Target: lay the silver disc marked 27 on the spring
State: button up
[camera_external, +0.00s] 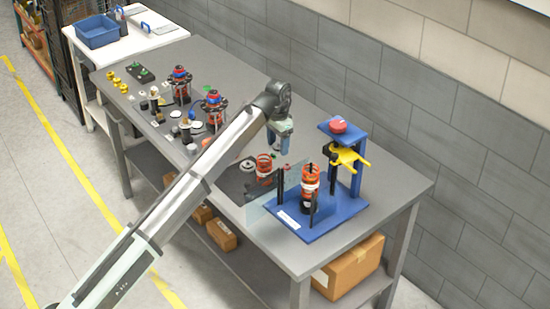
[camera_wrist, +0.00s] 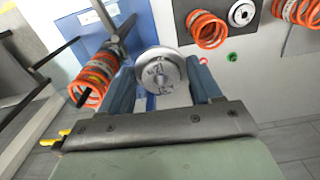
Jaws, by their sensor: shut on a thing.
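My gripper (camera_wrist: 160,70) is shut on a silver disc (camera_wrist: 160,75), which sits between the two fingers in the wrist view. Dark marks show on its face; I cannot read the number surely. In the external view my gripper (camera_external: 280,144) is above the table, to the left of the blue fixture (camera_external: 335,217); the disc is hard to make out there. An orange spring (camera_external: 311,180) stands upright in the fixture around a dark rod. This spring also shows at the left in the wrist view (camera_wrist: 94,83), apart from the disc.
A loose orange spring (camera_external: 264,168) stands left of the fixture. A clear panel (camera_external: 262,205) fronts the fixture. A blue stand with a red knob (camera_external: 338,125) and yellow fork (camera_external: 348,157) rises behind. Several assemblies and small parts fill the table's left half.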

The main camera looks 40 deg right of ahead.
jog(key=shift+s+d+r, duration=0.45)
jog(key=shift+s, duration=1.7)
jog(key=shift+s+d+r, duration=0.45)
jog(key=shift+s+r, duration=0.05)
jog(key=shift+s, duration=1.7)
jog(key=shift+s+d+r, duration=0.45)
jog(key=shift+s, duration=1.7)
jog(key=shift+f, duration=0.15)
jog(key=shift+f, duration=1.05)
jog(key=shift+f, duration=0.2)
jog(key=shift+f, duration=0.3)
jog(key=shift+f, duration=0.1)
jog(key=o, duration=1.2)
